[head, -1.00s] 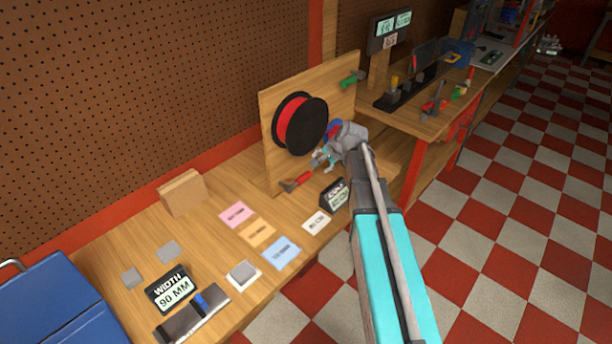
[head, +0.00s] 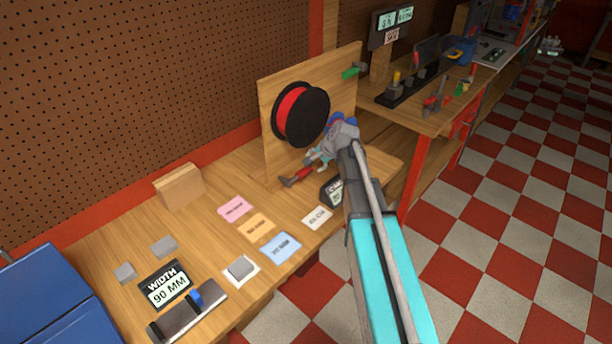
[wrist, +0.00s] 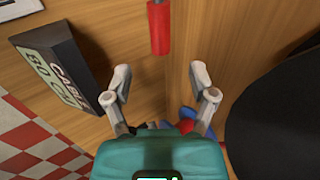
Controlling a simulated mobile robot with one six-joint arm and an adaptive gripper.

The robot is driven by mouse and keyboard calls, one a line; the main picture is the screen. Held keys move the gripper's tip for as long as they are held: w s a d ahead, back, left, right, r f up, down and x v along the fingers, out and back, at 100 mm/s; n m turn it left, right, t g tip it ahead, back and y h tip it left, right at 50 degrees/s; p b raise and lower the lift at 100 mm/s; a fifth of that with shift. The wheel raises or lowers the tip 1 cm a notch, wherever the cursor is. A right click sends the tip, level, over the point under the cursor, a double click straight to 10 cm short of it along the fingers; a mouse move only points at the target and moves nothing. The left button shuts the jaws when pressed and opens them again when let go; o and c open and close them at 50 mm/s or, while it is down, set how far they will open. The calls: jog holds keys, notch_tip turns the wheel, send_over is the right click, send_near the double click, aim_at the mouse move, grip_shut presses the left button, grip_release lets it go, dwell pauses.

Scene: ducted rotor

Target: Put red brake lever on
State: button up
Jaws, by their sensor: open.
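The red brake lever (head: 299,176), a red handle with a grey end, lies low beside the foot of the upright wooden board (head: 265,115). Its red handle also shows at the top of the wrist view (wrist: 159,28), beyond the fingertips. My gripper (head: 317,160) is just above and right of the lever in the head view. In the wrist view my gripper (wrist: 160,82) is open, with nothing between its fingers. A green-handled lever (head: 354,70) sits at the board's upper right edge.
A dark sign box (wrist: 60,65) stands left of my gripper in the wrist view. Blue and red parts (wrist: 187,124) show behind my fingers. Coloured cards, including a pink one (head: 235,208), and a width display (head: 166,285) lie on the bench.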

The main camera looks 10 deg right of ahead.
aim_at(305, 170)
jog(key=shift+b+x, duration=3.15)
jog(key=shift+x, duration=1)
jog(key=shift+c, duration=0.2)
grip_shut()
